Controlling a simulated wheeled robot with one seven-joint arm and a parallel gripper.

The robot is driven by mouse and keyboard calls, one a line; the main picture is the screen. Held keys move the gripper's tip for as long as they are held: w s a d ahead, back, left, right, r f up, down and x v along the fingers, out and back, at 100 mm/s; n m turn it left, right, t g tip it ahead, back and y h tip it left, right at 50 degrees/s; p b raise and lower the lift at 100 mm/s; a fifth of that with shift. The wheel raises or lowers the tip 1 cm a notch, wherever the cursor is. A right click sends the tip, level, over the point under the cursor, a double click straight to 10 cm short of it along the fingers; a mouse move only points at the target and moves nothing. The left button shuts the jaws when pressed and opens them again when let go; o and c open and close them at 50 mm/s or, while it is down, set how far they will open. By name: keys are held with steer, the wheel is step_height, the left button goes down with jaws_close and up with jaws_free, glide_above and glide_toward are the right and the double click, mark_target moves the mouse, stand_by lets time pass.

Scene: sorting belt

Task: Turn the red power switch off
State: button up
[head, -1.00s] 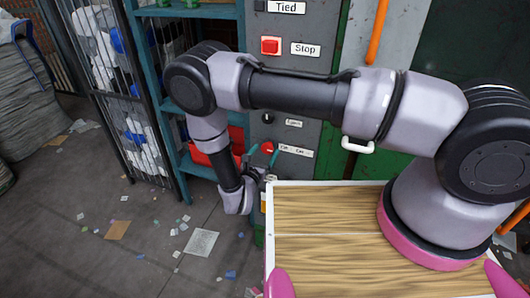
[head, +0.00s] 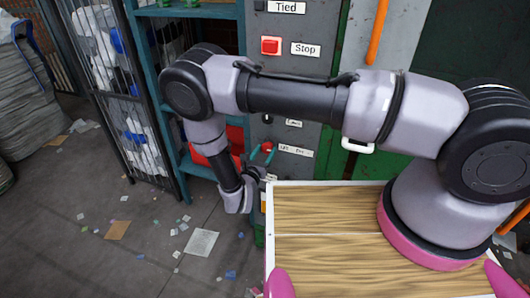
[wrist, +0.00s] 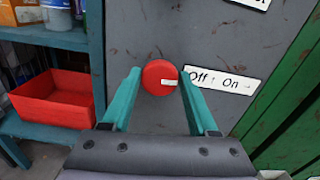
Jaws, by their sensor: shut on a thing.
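The red power switch (wrist: 154,80) is a round red knob on the grey control panel, with a small white mark on its face pointing right. It also shows small in the head view (head: 267,146). A white label reading "Off" and "On" (wrist: 222,80) sits just right of it. My gripper (wrist: 160,74) has its two teal fingers on either side of the knob, shut on it. In the head view my gripper (head: 262,154) reaches the panel's lower part from the front.
A red "Stop" button (head: 271,46) sits higher on the panel (head: 316,80). A teal shelf (wrist: 85,100) with a red bin (wrist: 52,100) stands close on the left. A green surface (wrist: 290,95) lies to the right. A wooden-topped surface (head: 325,207) is in front of me.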

steer(key=n, duration=0.4)
steer(key=shift+a, duration=0.15)
steer(key=n, duration=0.4)
steer(key=shift+f+n, duration=0.1)
steer(key=shift+n, duration=0.3)
steer(key=n, duration=0.3)
steer(key=shift+a+f+n, duration=0.1)
steer(key=shift+f+n, duration=0.1)
steer(key=shift+n, duration=2.3)
steer(key=o, duration=1.4)
steer(key=shift+c, duration=0.2)
steer(key=shift+s, duration=0.1)
steer(key=v, duration=1)
steer(key=shift+s, duration=0.25)
